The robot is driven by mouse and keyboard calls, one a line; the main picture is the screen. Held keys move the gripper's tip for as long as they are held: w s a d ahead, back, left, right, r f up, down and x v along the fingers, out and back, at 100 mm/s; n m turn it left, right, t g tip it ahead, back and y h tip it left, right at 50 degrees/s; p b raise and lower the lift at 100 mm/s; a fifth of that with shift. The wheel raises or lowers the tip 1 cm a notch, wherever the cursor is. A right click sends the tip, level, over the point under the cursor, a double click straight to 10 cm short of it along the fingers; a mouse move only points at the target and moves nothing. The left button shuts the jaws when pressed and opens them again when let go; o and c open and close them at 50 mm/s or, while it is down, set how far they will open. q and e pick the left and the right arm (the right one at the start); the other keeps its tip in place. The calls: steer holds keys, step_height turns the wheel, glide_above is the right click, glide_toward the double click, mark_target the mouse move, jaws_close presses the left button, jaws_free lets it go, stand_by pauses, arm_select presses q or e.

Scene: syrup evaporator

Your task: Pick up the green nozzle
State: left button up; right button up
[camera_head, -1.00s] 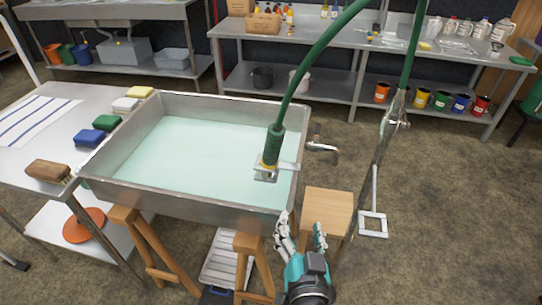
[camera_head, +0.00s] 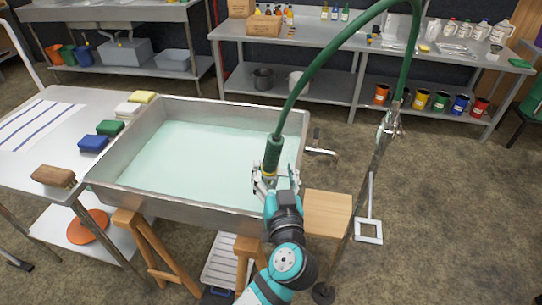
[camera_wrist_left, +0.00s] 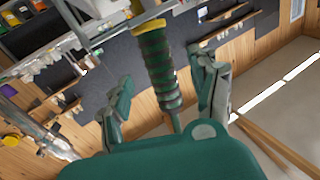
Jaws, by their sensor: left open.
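The green nozzle (camera_head: 272,154) is the ribbed grip at the end of a green hose. It hangs upright over the right part of the steel pan (camera_head: 130,197). My left gripper (camera_head: 276,180) is at the nozzle's lower end, with its fingers open on either side. In the left wrist view the ribbed nozzle (camera_wrist_left: 158,66) with its yellow collar stands between the two open fingers of my left gripper (camera_wrist_left: 165,100). I cannot tell whether either finger touches it. The nozzle's lower end is partly hidden by the gripper in the head view. My right gripper is not in view.
The pan holds pale green liquid and has a tap (camera_head: 320,151) on its right side. A wooden stool (camera_head: 327,212) stands close to the right. The green hose (camera_head: 325,48) arches to a metal stand (camera_head: 372,180). Sponges and a brush (camera_head: 54,176) lie on the left table.

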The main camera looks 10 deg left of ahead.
mark_target(273, 162)
arm_select(q)
steer(key=shift+w+a+r, duration=0.15)
steer(key=shift+w+r, duration=0.05)
steer(key=shift+w, duration=0.25)
steer(key=p+x, duration=0.2)
steer(key=x, duration=0.1)
steer(key=shift+w+a, duration=0.1)
steer(key=shift+w, duration=0.2)
steer(key=shift+w+a+f, duration=0.1)
steer(key=shift+w, duration=0.25)
steer(key=shift+s, duration=0.1)
steer(key=shift+c, duration=1.3)
jaws_close()
